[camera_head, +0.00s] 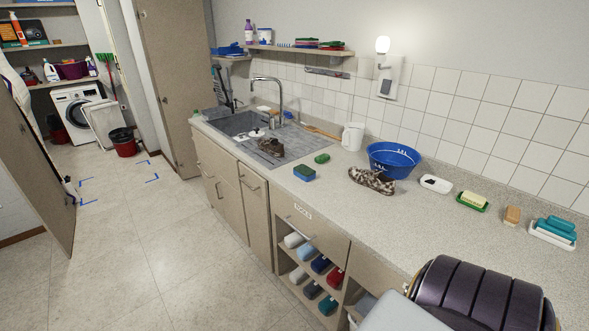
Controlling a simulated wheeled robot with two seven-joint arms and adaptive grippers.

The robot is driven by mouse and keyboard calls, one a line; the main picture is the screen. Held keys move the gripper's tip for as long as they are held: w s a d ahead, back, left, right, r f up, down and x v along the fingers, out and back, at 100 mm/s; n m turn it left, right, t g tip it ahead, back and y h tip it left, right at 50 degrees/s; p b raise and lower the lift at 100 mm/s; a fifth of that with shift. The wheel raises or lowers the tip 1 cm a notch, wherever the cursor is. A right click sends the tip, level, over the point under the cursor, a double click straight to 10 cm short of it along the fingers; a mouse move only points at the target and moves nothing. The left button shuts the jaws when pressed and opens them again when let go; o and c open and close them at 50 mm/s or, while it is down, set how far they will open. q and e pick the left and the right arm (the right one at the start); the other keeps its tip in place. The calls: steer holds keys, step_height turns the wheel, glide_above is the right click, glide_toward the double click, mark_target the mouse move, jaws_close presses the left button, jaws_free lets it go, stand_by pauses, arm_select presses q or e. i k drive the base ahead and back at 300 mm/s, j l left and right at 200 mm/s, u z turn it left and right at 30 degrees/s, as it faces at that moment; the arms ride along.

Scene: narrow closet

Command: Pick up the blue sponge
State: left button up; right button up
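A blue sponge with a green top (304,173) lies flat on the counter (335,190), near its front edge and just right of the sink. A teal-blue sponge or brush (557,229) rests on a white dish (552,237) at the far right of the counter; I cannot tell which from here. Neither of my grippers shows in the head view, so nothing is seen touching either item.
A green sponge (322,158), patterned shoe (371,181), blue basin (392,159) and white mug (353,136) stand near the blue sponge. Beyond is the sink (237,124) with a tall tap (281,95). A dark ribbed form (480,297) blocks the lower right. Open floor lies left.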

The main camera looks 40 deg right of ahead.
mark_target(303, 172)
steer(key=i+j+z, duration=0.25)
steer(key=i, duration=0.55)
steer(key=i+j+z, duration=0.1)
steer(key=i+z, duration=0.3)
steer(key=i+j+z, duration=0.25)
steer(key=z, duration=0.2)
steer(key=i+j+z, duration=0.7)
steer(key=j+z, duration=0.15)
steer(key=i+j+z, duration=0.25)
steer(key=j, duration=0.15)
steer(key=j+z, duration=0.2)
steer(key=j, duration=0.15)
steer(key=j+z, duration=0.25)
steer(key=j, duration=0.15)
